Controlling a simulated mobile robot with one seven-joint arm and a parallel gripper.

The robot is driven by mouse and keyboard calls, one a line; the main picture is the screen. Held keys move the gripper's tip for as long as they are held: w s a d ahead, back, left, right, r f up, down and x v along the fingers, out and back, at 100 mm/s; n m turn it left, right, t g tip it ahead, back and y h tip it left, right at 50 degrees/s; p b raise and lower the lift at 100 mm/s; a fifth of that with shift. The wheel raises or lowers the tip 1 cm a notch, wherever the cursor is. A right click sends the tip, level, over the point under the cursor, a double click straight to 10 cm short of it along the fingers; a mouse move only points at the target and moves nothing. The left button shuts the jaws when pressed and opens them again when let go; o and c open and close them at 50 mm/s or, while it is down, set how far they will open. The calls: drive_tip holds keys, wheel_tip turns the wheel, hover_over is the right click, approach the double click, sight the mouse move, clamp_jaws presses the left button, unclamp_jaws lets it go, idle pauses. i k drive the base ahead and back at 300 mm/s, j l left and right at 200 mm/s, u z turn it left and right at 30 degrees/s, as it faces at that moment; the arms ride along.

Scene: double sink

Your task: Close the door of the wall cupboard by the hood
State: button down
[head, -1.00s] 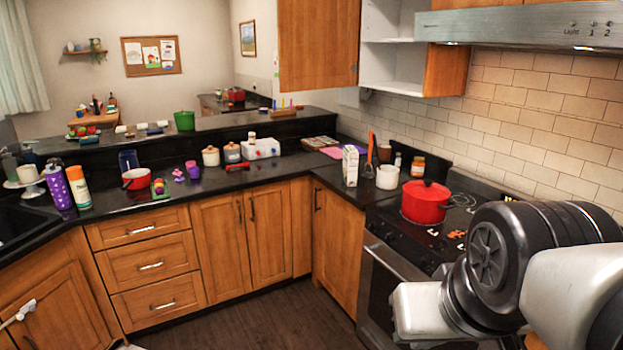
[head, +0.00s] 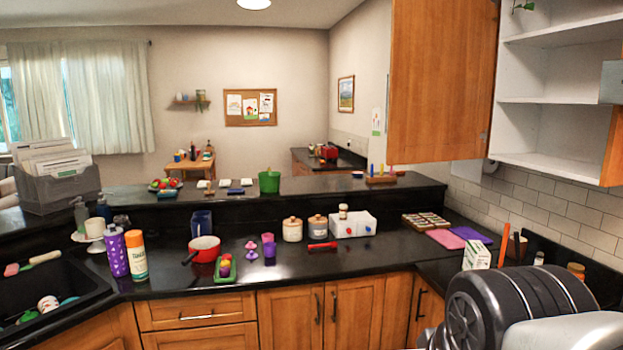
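The wall cupboard (head: 519,115) is at the upper right of the head view, with white shelves showing inside. Its wooden door (head: 440,80) stands wide open, swung out to the left of the opening. A sliver of the hood (head: 610,82) shows at the right edge. My arm shows at the lower right, below the cupboard and apart from the door. My gripper is not visible in this view.
The black counter (head: 330,262) below holds a red pot (head: 204,249), canisters (head: 292,229), a white box (head: 352,224) and a carton (head: 477,254). A sink (head: 45,290) is at the left. The air in front of the door looks clear.

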sight(443, 53)
drive_tip(key=i+j+z, duration=0.15)
drive_tip(key=i, duration=0.35)
drive_tip(key=i+z, duration=0.1)
drive_tip(key=i, duration=0.4)
drive_tip(key=i+j+z, duration=0.15)
drive_tip(key=i, duration=0.3)
drive_tip(key=j, duration=0.1)
